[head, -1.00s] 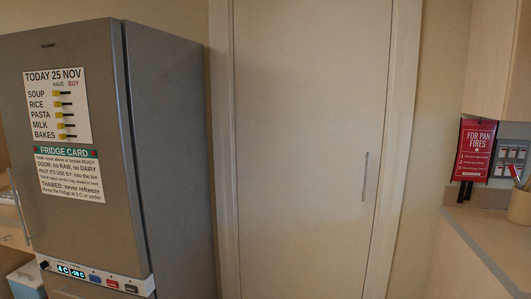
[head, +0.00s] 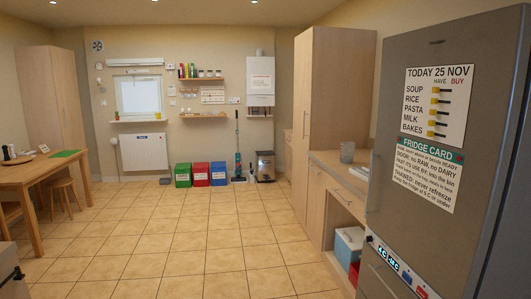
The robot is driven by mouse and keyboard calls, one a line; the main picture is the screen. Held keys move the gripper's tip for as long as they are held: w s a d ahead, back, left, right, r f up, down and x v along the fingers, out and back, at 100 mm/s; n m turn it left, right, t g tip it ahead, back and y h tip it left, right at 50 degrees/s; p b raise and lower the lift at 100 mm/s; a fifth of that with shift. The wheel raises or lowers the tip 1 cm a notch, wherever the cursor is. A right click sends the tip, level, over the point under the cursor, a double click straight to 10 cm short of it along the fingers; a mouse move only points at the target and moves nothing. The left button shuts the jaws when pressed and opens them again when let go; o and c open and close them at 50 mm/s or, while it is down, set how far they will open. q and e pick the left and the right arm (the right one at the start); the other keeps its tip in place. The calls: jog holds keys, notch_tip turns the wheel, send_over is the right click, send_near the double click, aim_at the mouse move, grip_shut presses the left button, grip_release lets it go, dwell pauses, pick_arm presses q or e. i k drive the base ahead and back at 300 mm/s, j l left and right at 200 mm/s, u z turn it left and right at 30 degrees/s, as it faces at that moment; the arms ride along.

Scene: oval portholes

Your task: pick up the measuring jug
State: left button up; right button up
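A greyish, see-through vessel (head: 347,152) stands on the wooden counter (head: 325,158) left of the fridge. It is small in the head view, and I cannot tell whether it is the measuring jug. No other thing that I can make out as a measuring jug shows. Neither of my grippers is in view.
The grey fridge (head: 410,225) fills the right side. A tall wooden cupboard (head: 342,85) stands past the counter. A wooden table (head: 30,178) with stools is at the left. Green, red and blue bins (head: 201,174) line the back wall. The tiled floor (head: 190,235) between is clear.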

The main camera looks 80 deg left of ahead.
aim_at(347, 150)
jog(key=u, duration=2)
jog(key=i+j+u, duration=0.3)
jog(key=i, duration=0.85)
jog(key=i+j+u, duration=0.1)
jog(key=i+u, duration=0.25)
jog(key=i, duration=0.8)
